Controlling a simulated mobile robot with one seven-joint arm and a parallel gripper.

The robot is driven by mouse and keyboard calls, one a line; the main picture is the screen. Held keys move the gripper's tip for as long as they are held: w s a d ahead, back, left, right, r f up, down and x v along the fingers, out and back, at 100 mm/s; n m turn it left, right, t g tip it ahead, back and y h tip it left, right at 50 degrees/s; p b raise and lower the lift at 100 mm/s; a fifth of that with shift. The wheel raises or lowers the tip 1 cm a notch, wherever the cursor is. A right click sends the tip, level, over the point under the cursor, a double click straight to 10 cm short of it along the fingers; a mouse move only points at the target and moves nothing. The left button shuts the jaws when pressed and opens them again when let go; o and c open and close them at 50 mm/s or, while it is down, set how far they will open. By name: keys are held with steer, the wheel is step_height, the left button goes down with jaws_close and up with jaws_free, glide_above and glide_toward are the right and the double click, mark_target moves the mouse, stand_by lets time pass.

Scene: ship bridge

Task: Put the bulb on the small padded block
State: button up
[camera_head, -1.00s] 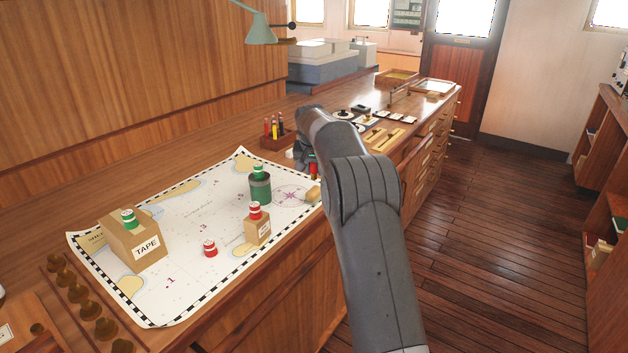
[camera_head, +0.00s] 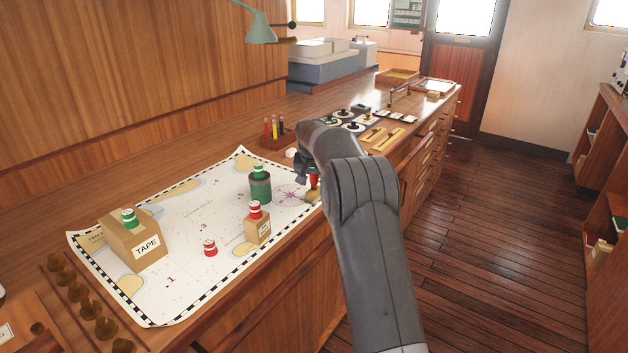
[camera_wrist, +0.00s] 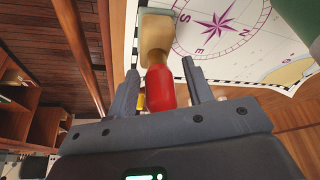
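A red bulb (camera_wrist: 161,88) is between the two fingers of my gripper (camera_wrist: 159,68) in the wrist view. A narrow gap shows on each side of it, so the fingers look open around it. A small tan block (camera_wrist: 154,38) with a pale grey-green part lies just beyond the bulb. In the head view the block (camera_head: 313,196) sits at the chart's right edge, with the red bulb (camera_head: 315,181) overlapping its top. I cannot tell whether the bulb touches the block. My gripper (camera_head: 303,172) is partly hidden by my arm there.
The chart (camera_head: 180,240) holds a TAPE box (camera_head: 135,245), a green cylinder (camera_head: 260,189) and a small box (camera_head: 257,229), each topped by a banded cap. A red-and-white piece (camera_head: 209,248) lies between them. A pen holder (camera_head: 277,140) stands behind.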

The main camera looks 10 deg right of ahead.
steer(key=v, duration=1.1)
steer(key=s+r, duration=0.8)
steer(key=s, duration=0.5)
steer(key=s+r+n, duration=0.2)
steer(key=s, duration=1.2)
steer(key=s+f, duration=0.5)
steer(key=s, duration=0.7)
steer(key=s+f+n+t+y, duration=0.1)
steer(key=s+f, duration=0.3)
steer(key=s, duration=0.8)
steer(key=shift+f, duration=0.4)
